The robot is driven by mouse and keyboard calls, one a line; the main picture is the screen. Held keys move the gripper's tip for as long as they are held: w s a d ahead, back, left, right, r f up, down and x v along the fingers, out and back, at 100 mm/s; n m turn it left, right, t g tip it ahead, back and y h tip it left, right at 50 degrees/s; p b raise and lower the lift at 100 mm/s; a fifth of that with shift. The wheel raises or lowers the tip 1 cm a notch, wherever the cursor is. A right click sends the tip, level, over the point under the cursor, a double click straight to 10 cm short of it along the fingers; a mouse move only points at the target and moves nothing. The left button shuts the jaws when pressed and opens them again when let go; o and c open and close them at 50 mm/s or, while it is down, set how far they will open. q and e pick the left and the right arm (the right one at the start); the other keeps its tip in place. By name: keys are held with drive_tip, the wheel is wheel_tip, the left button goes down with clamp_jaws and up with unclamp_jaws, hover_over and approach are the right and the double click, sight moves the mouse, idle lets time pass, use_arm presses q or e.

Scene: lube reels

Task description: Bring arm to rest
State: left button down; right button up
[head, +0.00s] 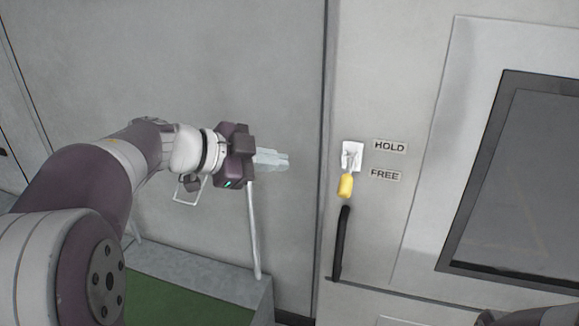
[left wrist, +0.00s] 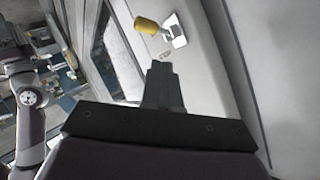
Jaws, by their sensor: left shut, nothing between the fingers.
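My left arm reaches in from the left in the head view. Its left gripper (head: 284,160) is shut and empty, in front of the grey panel and left of a lever. The lever has a yellow handle (head: 345,186) on a white plate (head: 352,155) and points down, beside the FREE label (head: 385,175). The HOLD label (head: 390,146) is above that one. In the left wrist view the shut fingers (left wrist: 161,68) point toward the yellow handle (left wrist: 146,25), with a visible gap between them. My right gripper is not clearly seen; only a dark part shows at the lower right edge.
A black bar handle (head: 341,243) stands upright below the lever. A dark framed window (head: 520,185) is on the right. A grey ledge with a green top (head: 180,300) lies below my left arm. The grey panel (head: 270,60) above the gripper is bare.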

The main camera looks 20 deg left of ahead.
use_arm(q)
drive_tip(key=w+a+n+t+y, duration=0.5)
drive_tip(key=a+n+y, duration=0.1)
drive_tip(key=a, duration=0.4)
drive_tip(key=s+a+f+n+g+y+b, duration=0.1)
drive_tip(key=s+a+f+n+g+y, duration=0.2)
drive_tip(key=f, duration=0.5)
drive_tip(key=s+a+f+n+g+y+b, duration=0.1)
drive_tip(key=s+a+f+n+y+b, duration=0.2)
drive_tip(key=f, duration=0.5)
drive_tip(key=s+d+f+n+g+h+b, duration=0.1)
drive_tip(key=s+d+f+n+g, duration=0.1)
drive_tip(key=s+d+f+g, duration=0.2)
drive_tip(key=s+d+f+n+g+h+b, duration=0.1)
drive_tip(key=s+d+f+g, duration=0.3)
drive_tip(key=s+d+f, duration=0.6)
wheel_tip(320, 180, down, 6)
drive_tip(key=shift+s+d+r+n+g+h+b, duration=0.15)
drive_tip(key=shift+s+n+g+h+b, duration=0.25)
drive_tip(key=shift+s+n+b, duration=0.55)
use_arm(e)
wheel_tip(320, 180, down, 7)
drive_tip(key=shift+s+a, duration=0.2)
drive_tip(key=shift+a, duration=0.25)
